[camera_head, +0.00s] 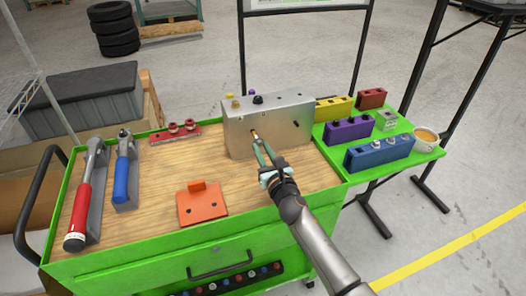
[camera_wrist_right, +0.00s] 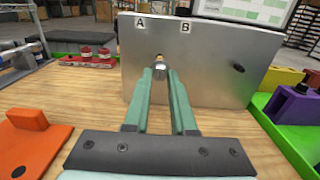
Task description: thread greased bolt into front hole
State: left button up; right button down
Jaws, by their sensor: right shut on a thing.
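The grey metal block (camera_head: 283,122) stands upright on the wooden cart top; its front face, marked A and B, fills the right wrist view (camera_wrist_right: 209,75). My right gripper (camera_head: 259,148) is in front of that face, its green fingers shut on a small bolt (camera_head: 254,134). In the right wrist view the bolt (camera_wrist_right: 160,64) sits between the fingertips, pointing at the face below and between the labels. Its far end meets a dark spot there; I cannot tell how deep it is. Grease on it is too small to make out. My left gripper is not in view.
A dark round spot (camera_wrist_right: 238,68) marks the face further right. An orange plate (camera_head: 203,203) lies in front. Red-handled (camera_head: 78,209) and blue-handled (camera_head: 121,180) tools lie left. Coloured holders, including a blue one (camera_head: 380,153), and a bowl (camera_head: 426,134) stand on the green right shelf.

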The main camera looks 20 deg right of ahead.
aim_at(260, 146)
jog(key=shift+f, duration=0.1)
jog(key=shift+w, duration=0.15)
dwell(0.4)
jog(key=shift+w+a+b, duration=0.1)
jog(key=shift+w+b, duration=0.25)
jog(key=shift+w, duration=0.2)
jog(key=shift+w, duration=0.1)
jog(key=shift+w+b, duration=0.3)
jog(key=shift+w, duration=0.3)
jog(key=shift+w, duration=0.1)
jog(key=shift+w+b, duration=0.35)
jog(key=shift+w, duration=0.2)
